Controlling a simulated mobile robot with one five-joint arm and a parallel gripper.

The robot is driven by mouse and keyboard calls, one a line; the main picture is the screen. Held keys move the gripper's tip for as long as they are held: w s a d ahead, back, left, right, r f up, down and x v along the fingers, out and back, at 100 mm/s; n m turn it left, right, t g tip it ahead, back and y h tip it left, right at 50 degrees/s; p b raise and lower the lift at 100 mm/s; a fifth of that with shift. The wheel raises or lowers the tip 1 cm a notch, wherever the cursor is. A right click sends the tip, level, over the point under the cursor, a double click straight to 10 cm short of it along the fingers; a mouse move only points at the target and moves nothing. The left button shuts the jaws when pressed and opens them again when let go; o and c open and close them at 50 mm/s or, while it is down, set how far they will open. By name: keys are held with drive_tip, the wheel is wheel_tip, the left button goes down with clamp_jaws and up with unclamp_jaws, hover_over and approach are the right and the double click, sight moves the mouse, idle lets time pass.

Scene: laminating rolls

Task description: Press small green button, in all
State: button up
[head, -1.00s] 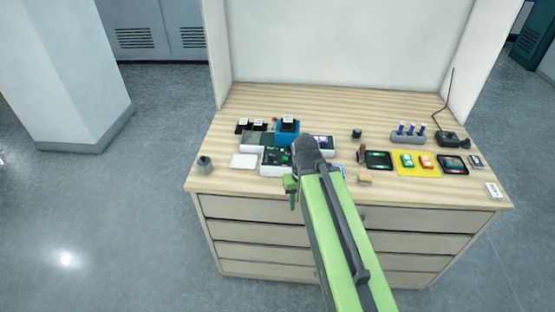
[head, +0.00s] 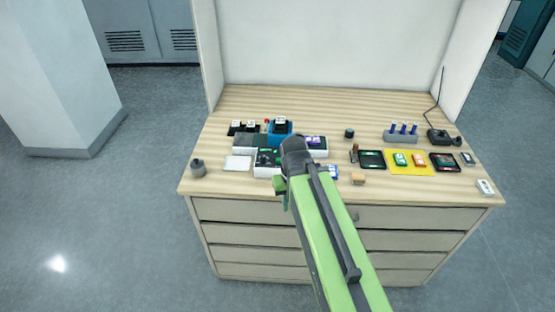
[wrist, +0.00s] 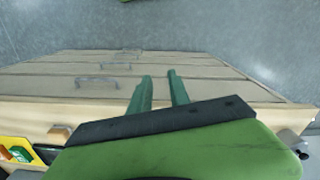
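A white-framed device with a dark face and small green marks (head: 268,158) lies on the bench, left of my arm's end. I cannot tell which mark is a button. A green block (head: 401,159) lies on a yellow mat (head: 427,168) at right; it shows partly in the wrist view (wrist: 20,154). My gripper (head: 281,190) is near the bench's front edge, below the dark-faced device in the head view, partly hidden by my arm. In the wrist view my gripper (wrist: 159,76) has two green fingers apart with nothing between them, in front of the drawers.
A blue device (head: 280,130) stands behind the dark-faced one. A wooden block (head: 358,180) lies near the front edge, right of my arm. A grey rack with blue pieces (head: 402,135) and a black radio-like box (head: 441,138) stand at back right. The drawers (head: 250,235) face me.

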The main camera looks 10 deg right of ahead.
clamp_jaws()
drive_tip(key=shift+a, duration=0.1)
idle(1.1)
